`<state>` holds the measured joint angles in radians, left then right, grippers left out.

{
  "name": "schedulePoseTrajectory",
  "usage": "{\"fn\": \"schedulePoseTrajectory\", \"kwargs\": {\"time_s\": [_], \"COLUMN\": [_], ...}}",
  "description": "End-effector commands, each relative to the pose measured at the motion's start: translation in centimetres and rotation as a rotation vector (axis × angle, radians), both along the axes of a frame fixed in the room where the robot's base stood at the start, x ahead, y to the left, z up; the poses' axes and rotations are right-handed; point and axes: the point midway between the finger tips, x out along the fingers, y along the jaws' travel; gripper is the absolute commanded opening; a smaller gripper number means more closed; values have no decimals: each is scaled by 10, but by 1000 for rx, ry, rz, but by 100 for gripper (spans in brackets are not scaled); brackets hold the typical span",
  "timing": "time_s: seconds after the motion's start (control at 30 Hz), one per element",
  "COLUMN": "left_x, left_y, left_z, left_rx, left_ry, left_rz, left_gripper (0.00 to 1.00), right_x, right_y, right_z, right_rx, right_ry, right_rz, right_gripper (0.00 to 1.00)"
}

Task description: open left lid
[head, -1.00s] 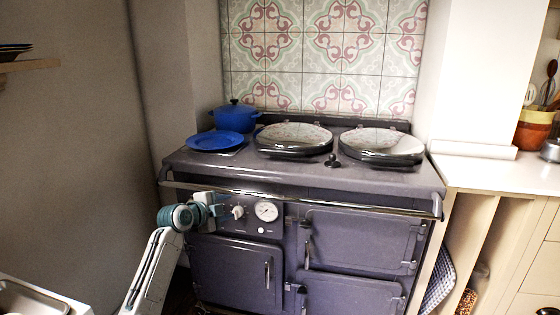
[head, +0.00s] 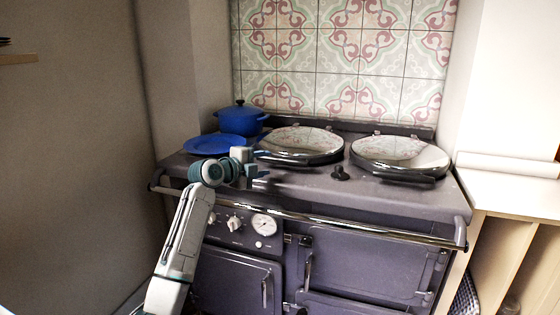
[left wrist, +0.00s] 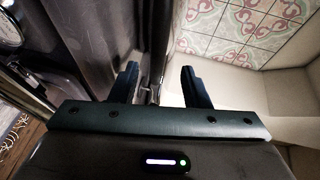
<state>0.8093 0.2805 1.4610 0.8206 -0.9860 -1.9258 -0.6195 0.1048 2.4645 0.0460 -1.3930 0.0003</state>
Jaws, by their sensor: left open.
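The left lid (head: 300,142) is a round, shiny, domed cover with a dark rim, lying closed on the left of the purple range's top. The right lid (head: 400,153) is alike and also closed. My left gripper (head: 262,163) is over the range top, just left of and in front of the left lid, and appears close to its rim; contact cannot be made out. In the left wrist view its two dark fingers (left wrist: 160,82) are apart with nothing clearly held between them. My right gripper is not in view.
A blue plate (head: 214,144) and a blue pot (head: 241,119) stand on the range's left side, close to my left gripper. A small dark knob (head: 340,173) sits between the lids. A chrome rail (head: 345,229) runs along the front. The right counter (head: 510,188) is mostly clear.

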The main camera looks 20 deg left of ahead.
Motion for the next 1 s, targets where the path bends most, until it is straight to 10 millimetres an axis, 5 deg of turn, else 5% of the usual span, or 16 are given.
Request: {"fn": "schedulePoseTrajectory", "kwargs": {"time_s": [0.33,0.8,1.0], "left_x": [52,63,63], "left_y": [-25,-30,-29], "left_z": [-10,-13,-13], "left_rx": [-3,0,0], "left_ry": [3,1,1], "left_rz": [0,0,0], "left_gripper": [42,42,3], "right_x": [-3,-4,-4], "right_y": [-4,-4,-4], "right_z": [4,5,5], "right_rx": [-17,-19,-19], "right_ry": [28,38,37], "right_rz": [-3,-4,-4], "right_gripper": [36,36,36]}}
